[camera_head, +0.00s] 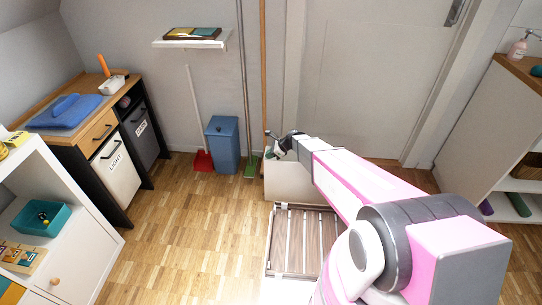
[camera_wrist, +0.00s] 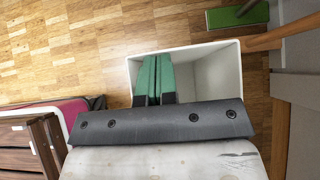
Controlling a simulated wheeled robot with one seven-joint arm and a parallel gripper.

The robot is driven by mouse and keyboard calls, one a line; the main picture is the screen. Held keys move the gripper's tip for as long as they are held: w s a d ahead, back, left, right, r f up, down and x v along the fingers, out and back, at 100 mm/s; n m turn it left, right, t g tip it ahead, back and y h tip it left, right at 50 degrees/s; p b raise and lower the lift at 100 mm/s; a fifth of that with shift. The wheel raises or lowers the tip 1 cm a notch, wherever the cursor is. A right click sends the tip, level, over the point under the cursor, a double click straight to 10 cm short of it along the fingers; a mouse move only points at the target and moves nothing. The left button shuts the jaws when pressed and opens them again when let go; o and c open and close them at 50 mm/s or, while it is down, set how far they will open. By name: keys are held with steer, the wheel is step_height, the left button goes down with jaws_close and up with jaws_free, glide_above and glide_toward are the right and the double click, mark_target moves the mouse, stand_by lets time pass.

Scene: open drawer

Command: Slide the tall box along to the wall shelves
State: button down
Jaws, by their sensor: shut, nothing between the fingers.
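A white open-topped box (camera_head: 288,184) stands on the floor near the back wall, below and partly behind my forearm. In the wrist view its rim and pale inside (camera_wrist: 218,82) show. My gripper (camera_head: 276,150) is over the box's top at its far side. In the wrist view its two green fingers (camera_wrist: 153,78) lie together, shut and empty, across the box opening near its left wall. I cannot tell whether they touch the wall. A small white wall shelf (camera_head: 192,44) hangs at the upper left, and a low white shelf unit (camera_head: 490,130) stands at the right.
A cabinet (camera_head: 117,172) lines the left. Floor is clear at centre left.

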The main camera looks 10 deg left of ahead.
steer(key=a, duration=5.7)
steer(key=shift+w+a, duration=0.2)
steer(key=shift+a, duration=0.1)
steer(key=shift+d, duration=0.1)
